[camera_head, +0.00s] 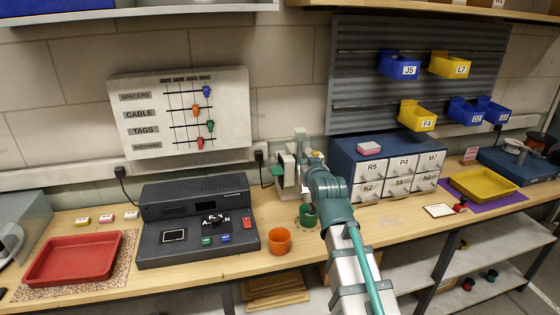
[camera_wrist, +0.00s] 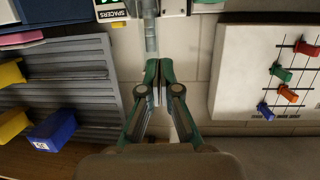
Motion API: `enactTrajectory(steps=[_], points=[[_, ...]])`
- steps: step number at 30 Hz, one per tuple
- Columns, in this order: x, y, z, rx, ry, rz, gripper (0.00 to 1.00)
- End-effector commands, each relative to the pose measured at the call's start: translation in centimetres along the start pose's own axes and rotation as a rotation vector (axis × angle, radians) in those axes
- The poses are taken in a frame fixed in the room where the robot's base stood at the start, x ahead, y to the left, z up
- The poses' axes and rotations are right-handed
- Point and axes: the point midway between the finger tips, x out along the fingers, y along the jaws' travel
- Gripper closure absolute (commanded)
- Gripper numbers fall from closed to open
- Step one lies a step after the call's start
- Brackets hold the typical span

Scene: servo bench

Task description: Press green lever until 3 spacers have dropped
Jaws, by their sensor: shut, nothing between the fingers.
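The spacer dispenser (camera_head: 286,172) stands on the bench left of my arm in the head view, partly hidden by it. A green cup (camera_head: 307,214) stands in front of the dispenser, partly covered by my arm. In the wrist view my gripper (camera_wrist: 158,64) is shut and empty, its fingertips close to the dispenser's clear tube (camera_wrist: 151,36). A "SPACERS" label (camera_wrist: 111,15) shows beside the tube. I cannot tell whether the fingertips touch the tube. The lever cannot be made out in the wrist view.
An orange cup (camera_head: 279,241) stands in front of the dispenser. A dark control console (camera_head: 160,252) is to its left, a blue drawer cabinet (camera_head: 345,150) to its right. A red tray (camera_head: 75,260) lies far left, a yellow tray (camera_head: 483,184) far right. A pegged tally board (camera_head: 150,125) hangs behind.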

Motion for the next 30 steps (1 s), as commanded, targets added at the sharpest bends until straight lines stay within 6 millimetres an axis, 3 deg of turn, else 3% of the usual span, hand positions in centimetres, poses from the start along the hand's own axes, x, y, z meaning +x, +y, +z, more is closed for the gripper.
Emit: enactTrajectory(steps=[1,3,9,23,30], points=[[-0.6,-2.0,-0.5,-0.011,-0.003,-0.026,1.00],[-1.1,-3.8,-0.7,-0.022,-0.008,-0.051,1.00],[-1.7,-6.5,-0.9,-0.041,-0.013,-0.088,1.00],[-1.5,-6.8,-0.9,-0.042,-0.014,-0.092,1.00],[1.1,-7.0,-1.1,-0.042,-0.016,-0.092,1.00]])
